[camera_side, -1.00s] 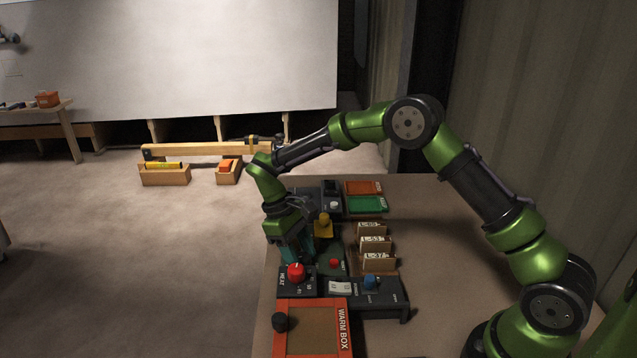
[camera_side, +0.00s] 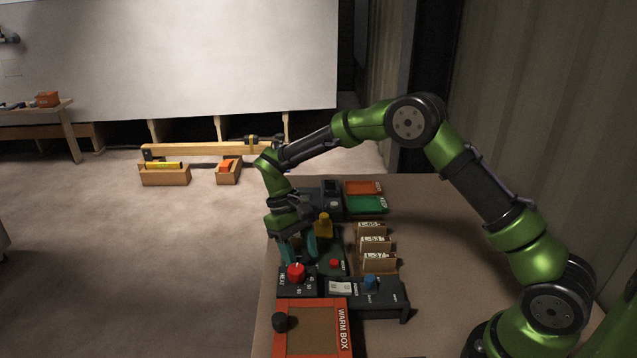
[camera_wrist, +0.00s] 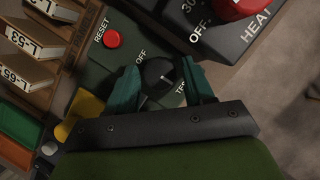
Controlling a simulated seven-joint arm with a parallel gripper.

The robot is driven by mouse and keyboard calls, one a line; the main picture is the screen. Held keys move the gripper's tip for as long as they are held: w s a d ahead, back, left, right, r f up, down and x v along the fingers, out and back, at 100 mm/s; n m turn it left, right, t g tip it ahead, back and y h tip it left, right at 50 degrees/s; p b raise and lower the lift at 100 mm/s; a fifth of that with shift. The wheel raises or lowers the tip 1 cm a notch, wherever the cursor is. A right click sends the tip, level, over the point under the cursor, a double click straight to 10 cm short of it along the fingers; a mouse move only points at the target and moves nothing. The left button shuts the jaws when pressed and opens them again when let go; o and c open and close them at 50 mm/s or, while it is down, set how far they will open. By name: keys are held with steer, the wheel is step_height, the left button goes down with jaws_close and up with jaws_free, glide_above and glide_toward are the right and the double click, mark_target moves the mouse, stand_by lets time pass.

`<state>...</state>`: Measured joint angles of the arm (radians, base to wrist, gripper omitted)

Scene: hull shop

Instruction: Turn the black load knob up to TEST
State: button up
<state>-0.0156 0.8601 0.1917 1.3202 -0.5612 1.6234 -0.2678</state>
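The black load knob (camera_wrist: 158,73) shows in the wrist view on a dark green panel, with a light pointer line on its face. The word OFF is printed by its upper left; a label at its lower right, starting with T, is partly covered by a finger. My gripper (camera_wrist: 162,76) has its two teal fingers on either side of the knob. Whether they press on it or leave a small gap, I cannot tell. In the side view my gripper (camera_side: 298,257) points down over this panel with its fingers apart, and the knob is hidden there.
A red HEAT knob (camera_side: 296,271) stands close in front of my gripper. The red RESET button (camera_side: 335,263) and a yellow part (camera_side: 323,226) are beside it. Labelled card holders (camera_side: 376,246), a blue knob (camera_side: 370,282) and the warm box (camera_side: 312,340) are nearby.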

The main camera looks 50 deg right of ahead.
steer(key=shift+o, duration=0.6)
steer(key=v, duration=1.7)
steer(key=shift+f, duration=0.1)
